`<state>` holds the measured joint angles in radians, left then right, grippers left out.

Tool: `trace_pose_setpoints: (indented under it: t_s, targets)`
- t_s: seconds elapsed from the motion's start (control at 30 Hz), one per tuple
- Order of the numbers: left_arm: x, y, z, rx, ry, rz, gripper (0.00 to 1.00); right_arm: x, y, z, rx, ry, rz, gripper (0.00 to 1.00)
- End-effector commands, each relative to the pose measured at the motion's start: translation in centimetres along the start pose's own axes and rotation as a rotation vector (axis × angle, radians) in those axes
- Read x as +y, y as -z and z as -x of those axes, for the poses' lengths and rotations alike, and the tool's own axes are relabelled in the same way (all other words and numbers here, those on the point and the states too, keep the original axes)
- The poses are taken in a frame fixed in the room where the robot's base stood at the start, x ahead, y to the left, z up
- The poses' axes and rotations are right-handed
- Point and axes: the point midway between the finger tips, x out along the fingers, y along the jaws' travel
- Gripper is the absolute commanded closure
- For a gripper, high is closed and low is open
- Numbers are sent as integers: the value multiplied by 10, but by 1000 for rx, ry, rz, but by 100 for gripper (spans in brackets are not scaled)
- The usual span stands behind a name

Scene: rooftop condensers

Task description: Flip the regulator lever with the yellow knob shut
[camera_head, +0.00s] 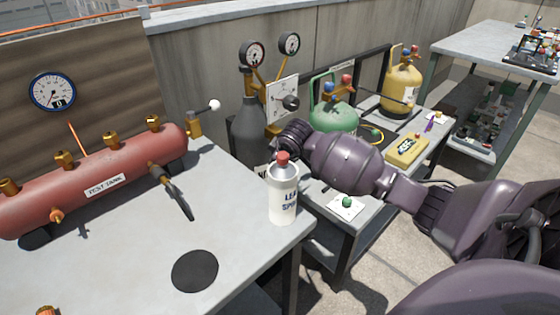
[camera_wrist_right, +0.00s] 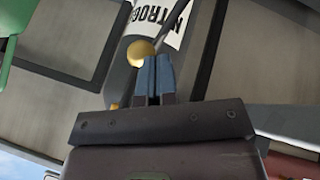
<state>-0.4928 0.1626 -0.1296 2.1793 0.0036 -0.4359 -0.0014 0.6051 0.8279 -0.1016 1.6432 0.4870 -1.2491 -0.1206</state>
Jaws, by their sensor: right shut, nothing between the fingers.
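The yellow knob (camera_wrist_right: 140,53) shows in the right wrist view, in front of the grey nitrogen cylinder (camera_wrist_right: 172,25). My right gripper (camera_wrist_right: 152,78) is shut and empty, its blue fingertips just at the knob's lower right edge. Whether they touch it I cannot tell. In the head view the grey cylinder (camera_head: 247,125) stands behind my right wrist, below two gauges and a white panel with a black knob. The yellow knob, its lever and my right fingers are hidden there by my arm. My left gripper is not in view.
A white spray bottle (camera_head: 284,190) with a red cap stands at the near table's corner, close to my right wrist. The red test tank (camera_head: 95,178) lies at left. A green cylinder (camera_head: 334,117) and a yellow cylinder (camera_head: 397,92) stand behind my right arm.

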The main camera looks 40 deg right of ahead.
Motion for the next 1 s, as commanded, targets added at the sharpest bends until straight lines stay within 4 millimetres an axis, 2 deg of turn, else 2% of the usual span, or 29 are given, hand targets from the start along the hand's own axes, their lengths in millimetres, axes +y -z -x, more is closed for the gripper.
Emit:
trace_pose_setpoints:
  t_s: [0.6, 1.0]
  targets:
    - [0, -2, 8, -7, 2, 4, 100, 3, -2, -2, -20, -65, 41, 100]
    - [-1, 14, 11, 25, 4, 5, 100, 8, -4, -3, -47, -160, 100, 100]
